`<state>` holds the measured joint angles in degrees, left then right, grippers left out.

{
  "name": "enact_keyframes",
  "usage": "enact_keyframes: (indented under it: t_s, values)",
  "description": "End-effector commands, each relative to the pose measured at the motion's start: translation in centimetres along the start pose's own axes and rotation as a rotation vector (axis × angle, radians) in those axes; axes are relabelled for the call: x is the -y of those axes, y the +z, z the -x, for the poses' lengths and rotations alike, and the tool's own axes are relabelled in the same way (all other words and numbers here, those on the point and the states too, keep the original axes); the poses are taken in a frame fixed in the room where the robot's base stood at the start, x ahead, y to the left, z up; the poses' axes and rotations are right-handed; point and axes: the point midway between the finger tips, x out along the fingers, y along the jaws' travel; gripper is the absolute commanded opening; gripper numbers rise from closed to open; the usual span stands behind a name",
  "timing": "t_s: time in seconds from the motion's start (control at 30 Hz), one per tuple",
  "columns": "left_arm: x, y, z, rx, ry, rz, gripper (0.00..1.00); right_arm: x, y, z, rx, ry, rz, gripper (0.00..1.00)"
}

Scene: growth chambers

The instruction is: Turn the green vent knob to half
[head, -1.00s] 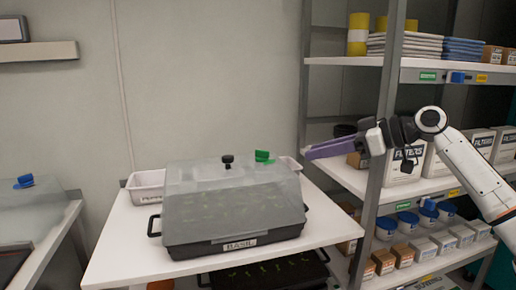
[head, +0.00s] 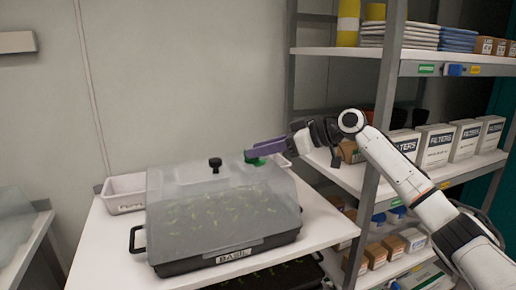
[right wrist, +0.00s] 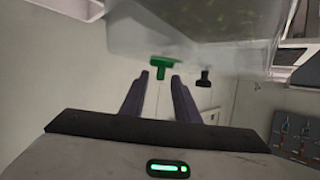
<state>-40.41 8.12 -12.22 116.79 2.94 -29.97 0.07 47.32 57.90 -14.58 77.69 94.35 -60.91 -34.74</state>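The green vent knob (head: 256,161) sits on top of the clear lid (head: 190,207) of the propagator labelled BASIL, near its right back side. My right gripper (head: 252,153) reaches in from the right with its purple fingers at the knob and partly covers it. In the right wrist view the gripper (right wrist: 160,77) is open, its two fingers apart. The green knob (right wrist: 160,63) shows there as a T shape just past the fingertips, lined up with the gap. I cannot tell whether they touch. My left gripper is not in view.
A black knob (head: 215,164) stands on the same lid, left of the green one. A white bin (head: 124,204) is behind the propagator on the white table (head: 103,258). A shelf rack with an upright post (head: 372,180) and filter boxes (head: 435,147) stands at right.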

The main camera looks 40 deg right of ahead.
Motion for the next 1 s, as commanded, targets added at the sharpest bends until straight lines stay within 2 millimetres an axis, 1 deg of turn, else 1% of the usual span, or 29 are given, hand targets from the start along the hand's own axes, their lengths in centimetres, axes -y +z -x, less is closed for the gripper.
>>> enact_keyframes:
  t_s: [0.13,0.37,0.4,0.57,0.83,1.0]
  values:
    - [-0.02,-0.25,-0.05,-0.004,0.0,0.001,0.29,0.01,-0.02,-0.84,0.0,0.001,0.001,0.28]
    - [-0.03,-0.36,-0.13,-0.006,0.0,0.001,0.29,0.0,0.02,-0.94,0.001,0.001,0.001,0.28]
    - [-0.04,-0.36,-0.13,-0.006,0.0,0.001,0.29,0.0,0.02,-0.93,0.001,0.001,0.001,0.27]
    - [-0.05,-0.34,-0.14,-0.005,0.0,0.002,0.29,-0.01,0.02,-0.91,0.001,0.001,0.001,0.0]
    - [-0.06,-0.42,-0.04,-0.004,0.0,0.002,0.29,0.04,0.04,-0.88,0.003,0.01,-0.004,0.0]
    - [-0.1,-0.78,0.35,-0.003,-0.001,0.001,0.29,0.2,-0.09,-0.8,0.003,0.057,-0.02,0.0]
